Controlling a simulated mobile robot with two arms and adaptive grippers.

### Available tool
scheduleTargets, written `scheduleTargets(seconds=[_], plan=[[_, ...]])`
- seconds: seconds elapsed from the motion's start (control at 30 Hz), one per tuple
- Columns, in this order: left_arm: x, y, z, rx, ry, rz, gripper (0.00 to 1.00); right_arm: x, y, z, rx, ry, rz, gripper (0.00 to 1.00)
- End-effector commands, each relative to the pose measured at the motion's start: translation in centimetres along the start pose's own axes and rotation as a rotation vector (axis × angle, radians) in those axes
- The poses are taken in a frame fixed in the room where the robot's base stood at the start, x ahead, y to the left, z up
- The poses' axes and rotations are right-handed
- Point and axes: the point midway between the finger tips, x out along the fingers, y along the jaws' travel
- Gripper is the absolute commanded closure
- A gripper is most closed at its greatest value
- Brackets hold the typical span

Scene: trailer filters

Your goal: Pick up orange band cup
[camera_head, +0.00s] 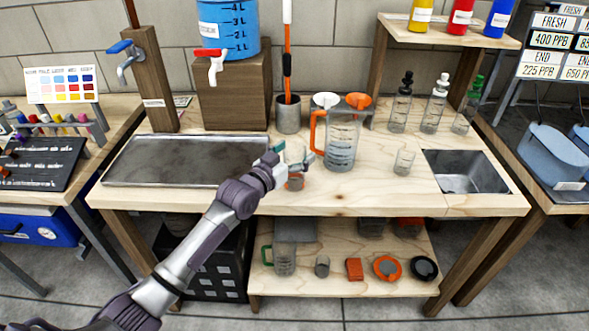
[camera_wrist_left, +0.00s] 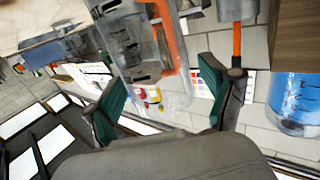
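A small clear cup (camera_head: 295,151) stands on the wooden bench beside the measuring jug. A reddish-orange part (camera_head: 295,184) shows just below it, under my finger, and looks like its band; the finger hides the middle. My left gripper (camera_head: 288,160) reaches in from the left at the cup, with its fingers apart. In the left wrist view the open teal-padded fingers (camera_wrist_left: 168,100) have clear, see-through material (camera_wrist_left: 172,112) between them, with gaps on both sides. I cannot tell if either finger touches the cup. My right gripper is not in view.
The clear jug (camera_head: 341,146) with an orange handle stands close right of the gripper. A metal tray (camera_head: 150,160) lies left, and a grey pot (camera_head: 288,117) is behind. A small clear beaker (camera_head: 404,161) and a sink (camera_head: 465,172) are at right. The bench's front edge is clear.

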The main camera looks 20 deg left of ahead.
Motion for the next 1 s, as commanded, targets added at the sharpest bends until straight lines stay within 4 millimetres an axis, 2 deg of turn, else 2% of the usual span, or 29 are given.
scheduleTargets(seconds=[0.03, 0.27, 0.53, 0.67, 0.77, 0.9, 1.0], plan=[[0.0, 0.0, 0.0, 0.000, 0.000, 0.000, 0.31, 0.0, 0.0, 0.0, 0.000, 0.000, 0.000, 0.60], [0.0, 0.0, 0.0, 0.000, 0.000, 0.000, 0.68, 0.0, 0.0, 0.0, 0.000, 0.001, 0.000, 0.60], [0.0, 0.0, -0.1, 0.000, 0.001, 0.000, 0.69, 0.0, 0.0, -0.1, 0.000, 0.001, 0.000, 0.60], [-0.1, 0.0, -0.8, 0.000, 0.004, 0.000, 0.69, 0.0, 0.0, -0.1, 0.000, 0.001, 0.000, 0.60], [-0.1, 0.0, -2.0, 0.000, 0.004, 0.000, 0.69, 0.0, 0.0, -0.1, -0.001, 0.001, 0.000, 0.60], [-0.2, 0.1, -4.6, 0.000, 0.007, 0.001, 0.69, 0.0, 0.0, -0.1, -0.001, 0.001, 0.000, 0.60], [-0.1, 2.8, -5.8, -0.006, 0.006, 0.004, 0.69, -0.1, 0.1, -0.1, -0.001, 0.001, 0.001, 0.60]])
